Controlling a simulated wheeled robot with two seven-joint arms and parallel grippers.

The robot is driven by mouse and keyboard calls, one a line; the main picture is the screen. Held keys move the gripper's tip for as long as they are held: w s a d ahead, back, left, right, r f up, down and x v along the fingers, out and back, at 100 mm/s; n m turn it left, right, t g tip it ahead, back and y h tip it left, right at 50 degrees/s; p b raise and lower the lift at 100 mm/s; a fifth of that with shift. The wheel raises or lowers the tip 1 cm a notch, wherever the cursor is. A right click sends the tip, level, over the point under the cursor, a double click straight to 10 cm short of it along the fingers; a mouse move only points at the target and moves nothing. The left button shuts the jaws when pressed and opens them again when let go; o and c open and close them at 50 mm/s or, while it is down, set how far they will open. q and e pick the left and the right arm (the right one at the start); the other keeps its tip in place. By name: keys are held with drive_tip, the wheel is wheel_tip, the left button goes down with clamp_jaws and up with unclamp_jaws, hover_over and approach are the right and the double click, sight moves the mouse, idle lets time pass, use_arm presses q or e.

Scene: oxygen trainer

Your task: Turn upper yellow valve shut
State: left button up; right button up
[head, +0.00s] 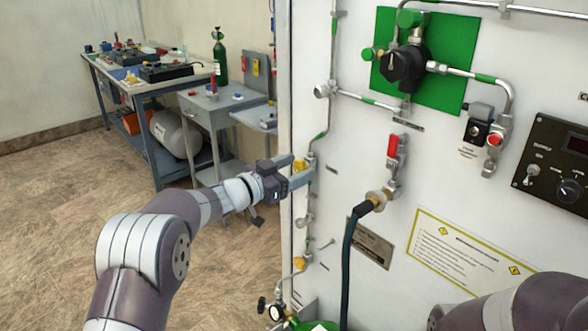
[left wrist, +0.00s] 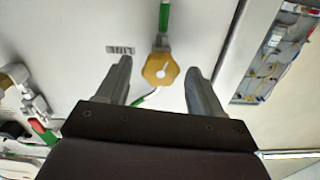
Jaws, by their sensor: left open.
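The upper yellow valve (head: 300,165) is a small yellow knob on a thin pipe at the left edge of the white panel. In the left wrist view the knob (left wrist: 160,70) is faceted with a white mark on its face. My left gripper (head: 303,171) is open at the panel edge, level with this valve. In the left wrist view, its two fingers (left wrist: 159,68) stand on either side of the knob, with visible gaps. Contact does not show. A lower yellow valve (head: 299,263) sits farther down the same pipe run. My right gripper is out of view.
A dark hose (head: 347,260) hangs from a fitting below the red-handled valve (head: 393,146), right of my left gripper. A green plate (head: 428,62) carries a black regulator. A grey cart (head: 222,103) and workbench stand behind at left. The floor between is clear.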

use_arm(q)
drive_tip(key=c, duration=1.1)
drive_tip(key=shift+o, duration=0.2)
drive_tip(key=shift+m, duration=0.3)
drive_tip(key=m+b, duration=0.1)
drive_tip(key=m, duration=0.2)
drive_tip(key=shift+f, duration=0.1)
drive_tip(key=shift+m+b, duration=0.85)
drive_tip(key=shift+m, duration=0.75)
drive_tip(key=o, duration=1.1)
drive_tip(key=shift+c, duration=0.2)
drive_tip(key=shift+s, duration=0.1)
